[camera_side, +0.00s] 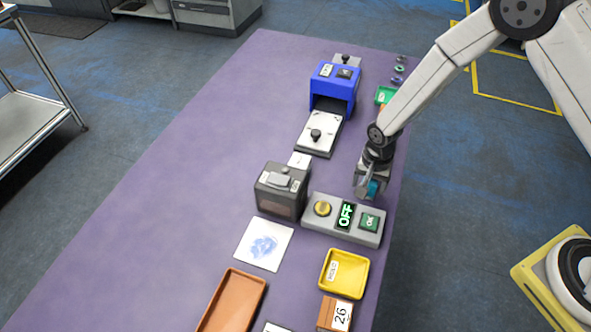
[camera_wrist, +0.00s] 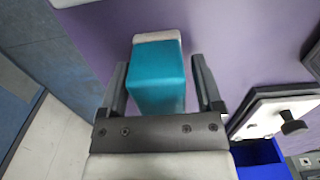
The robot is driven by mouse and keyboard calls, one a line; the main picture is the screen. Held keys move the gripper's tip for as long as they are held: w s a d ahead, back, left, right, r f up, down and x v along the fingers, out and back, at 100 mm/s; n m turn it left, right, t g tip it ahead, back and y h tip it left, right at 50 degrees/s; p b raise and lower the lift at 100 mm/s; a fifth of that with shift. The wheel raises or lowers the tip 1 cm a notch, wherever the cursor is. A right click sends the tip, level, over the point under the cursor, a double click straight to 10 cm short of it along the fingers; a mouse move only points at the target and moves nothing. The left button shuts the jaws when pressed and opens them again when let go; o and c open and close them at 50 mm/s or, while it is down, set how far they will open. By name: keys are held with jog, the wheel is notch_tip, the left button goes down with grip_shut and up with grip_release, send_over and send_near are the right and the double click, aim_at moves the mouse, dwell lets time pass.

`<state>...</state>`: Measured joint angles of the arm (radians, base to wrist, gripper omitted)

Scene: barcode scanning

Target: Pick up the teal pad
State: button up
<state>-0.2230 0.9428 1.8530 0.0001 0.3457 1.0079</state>
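The teal pad (camera_wrist: 158,80) is a block with a teal body and a pale end (camera_wrist: 157,36). In the wrist view it stands between the two fingers of my gripper (camera_wrist: 159,62). Narrow gaps show between the pad and the fingers, most clearly on the right, so the gripper looks open around it. In the side view my gripper (camera_side: 366,188) points down just behind the grey control console, and a small part of the teal pad (camera_side: 373,187) shows between the fingers. Whether the pad touches the table is hidden.
The grey console (camera_side: 334,228) with an OFF display is close in front. A dark grey box (camera_side: 281,190), a blue scanner-like machine (camera_side: 333,88), a yellow tray (camera_side: 344,273) and an orange tray (camera_side: 231,301) stand on the purple table (camera_side: 170,200). Its left side is clear.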

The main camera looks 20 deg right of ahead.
grip_shut()
jog(key=shift+r, duration=0.2)
jog(key=shift+r, duration=0.85)
jog(key=s+d+r, duration=0.2)
jog(key=s+r, duration=0.9)
jog(key=s, duration=0.2)
jog(key=shift+s+d, duration=0.2)
jog(key=shift+s, duration=0.2)
